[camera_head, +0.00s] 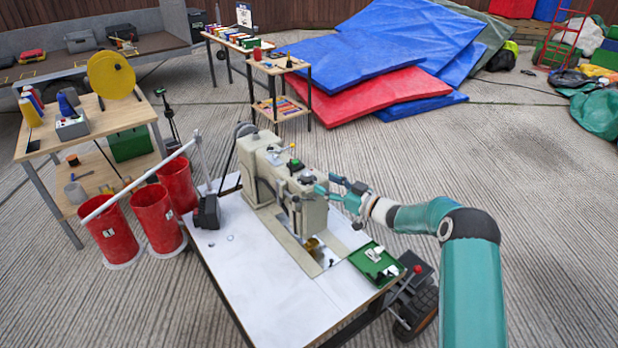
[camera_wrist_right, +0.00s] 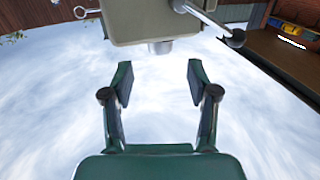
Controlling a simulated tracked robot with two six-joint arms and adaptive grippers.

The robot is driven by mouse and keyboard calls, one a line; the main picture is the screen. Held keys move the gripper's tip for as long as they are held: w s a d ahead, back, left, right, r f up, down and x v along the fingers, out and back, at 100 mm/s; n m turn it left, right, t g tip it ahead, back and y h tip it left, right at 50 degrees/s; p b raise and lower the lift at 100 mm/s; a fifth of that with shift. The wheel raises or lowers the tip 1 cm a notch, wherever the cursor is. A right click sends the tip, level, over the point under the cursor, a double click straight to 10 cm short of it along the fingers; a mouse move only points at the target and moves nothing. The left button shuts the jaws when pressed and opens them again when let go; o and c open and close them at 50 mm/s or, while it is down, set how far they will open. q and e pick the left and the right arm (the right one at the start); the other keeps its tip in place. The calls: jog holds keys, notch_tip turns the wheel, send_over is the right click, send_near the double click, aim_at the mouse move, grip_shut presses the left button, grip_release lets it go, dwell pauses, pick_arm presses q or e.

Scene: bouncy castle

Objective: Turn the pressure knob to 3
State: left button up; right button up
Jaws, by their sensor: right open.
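The cream sewing machine (camera_head: 262,176) stands on a white-topped table (camera_head: 250,275). In the right wrist view its body (camera_wrist_right: 165,20) fills the top edge, with a short pale cylindrical knob (camera_wrist_right: 160,47) sticking out of it. I take this for the pressure knob; no number on it can be read. My right gripper (camera_head: 326,184) is at the machine's head end, near its top. In the wrist view the gripper (camera_wrist_right: 160,80) is open and empty, with the knob centred beyond the fingertips, apparently apart from them. My left gripper is out of view.
A lever with a black ball (camera_wrist_right: 234,39) sticks out beside the knob. A green tray (camera_head: 374,264) lies on the table's right side. Red bins (camera_head: 113,236) with a white pole across them stand left. Blue and red mats (camera_head: 375,95) lie behind.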

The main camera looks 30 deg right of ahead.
aim_at(311, 177)
jog(key=x, duration=0.6)
jog(key=shift+w+a, duration=0.1)
jog(key=shift+w, duration=0.2)
jog(key=shift+a, duration=0.1)
grip_shut()
